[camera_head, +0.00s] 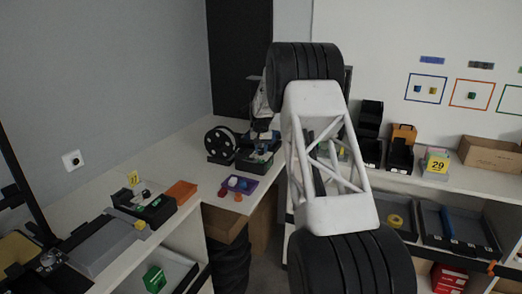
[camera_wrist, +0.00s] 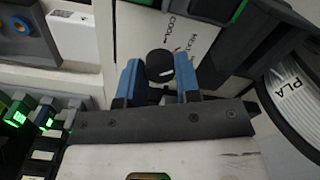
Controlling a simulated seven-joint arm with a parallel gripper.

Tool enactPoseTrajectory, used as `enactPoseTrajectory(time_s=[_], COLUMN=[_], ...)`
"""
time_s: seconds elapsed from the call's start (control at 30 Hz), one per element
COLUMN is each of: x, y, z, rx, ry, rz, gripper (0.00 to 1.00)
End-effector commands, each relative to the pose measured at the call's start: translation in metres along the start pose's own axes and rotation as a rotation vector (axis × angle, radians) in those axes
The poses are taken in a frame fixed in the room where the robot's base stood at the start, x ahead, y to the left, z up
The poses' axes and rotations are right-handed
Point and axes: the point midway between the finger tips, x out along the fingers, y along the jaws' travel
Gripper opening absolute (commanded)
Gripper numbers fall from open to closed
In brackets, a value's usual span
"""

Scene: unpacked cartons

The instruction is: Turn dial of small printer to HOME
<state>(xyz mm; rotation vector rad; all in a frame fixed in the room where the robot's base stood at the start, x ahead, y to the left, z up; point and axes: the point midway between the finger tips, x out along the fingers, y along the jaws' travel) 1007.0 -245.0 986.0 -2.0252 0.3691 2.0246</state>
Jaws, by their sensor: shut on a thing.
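The small printer's pale front panel (camera_wrist: 195,40) shows in the wrist view, with printed words around the dial. One word reads COOL; another beside it is partly cut off or hard to read, and I cannot make out HOME. The black round dial (camera_wrist: 160,66) has a short white mark at its lower right. My gripper (camera_wrist: 160,75) has its two blue fingers on either side of the dial, shut on it. In the head view the printer (camera_head: 258,160) stands at the back corner of the counter, and my arm hides much of it and the dial.
A filament spool marked PLA (camera_wrist: 295,95) stands close on the right in the wrist view; the black spool (camera_head: 220,143) also shows in the head view. A purple tray (camera_head: 248,191) with small pieces lies in front of the printer. Black bins (camera_head: 400,156) stand at right.

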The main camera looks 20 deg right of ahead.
Motion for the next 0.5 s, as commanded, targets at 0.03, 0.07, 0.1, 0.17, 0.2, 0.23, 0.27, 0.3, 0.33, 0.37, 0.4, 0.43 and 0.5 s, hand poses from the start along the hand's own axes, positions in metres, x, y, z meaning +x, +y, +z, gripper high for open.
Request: enactPoseTrajectory(time_s=[0.03,0.07,0.1,0.17,0.2,0.23,0.27,0.3,0.33,0.37,0.4,0.43,0.5], x=[0.0004,0.0001,0.0000,0.0003,0.0007,0.0009,0.0009,0.0009,0.0007,0.0006,0.0005,0.0006,0.0006], y=[-0.0002,-0.0002,-0.0003,-0.0003,-0.0004,-0.0004,-0.0004,-0.0004,-0.0004,-0.0005,-0.0005,-0.0005,-0.0006], z=[0.0009,0.0007,0.0006,0.0006,0.0007,0.0007,0.0008,0.0008,0.0008,0.0008,0.0008,0.0008,0.0008], rx=[0.041,0.069,0.107,0.164,0.202,0.231,0.259,0.297,0.324,0.352,0.387,0.413,0.470], ry=[-0.002,-0.002,-0.002,-0.002,-0.003,-0.003,-0.003,-0.003,-0.003,-0.003,-0.003,-0.003,-0.003], rz=[0.000,0.000,0.000,0.000,0.000,0.001,0.001,0.001,0.001,0.001,0.001,0.001,0.001], gripper=[0.07,0.07,0.07,0.07,0.07,0.07,0.07,0.07,0.07,0.07,0.07,0.07,0.07])
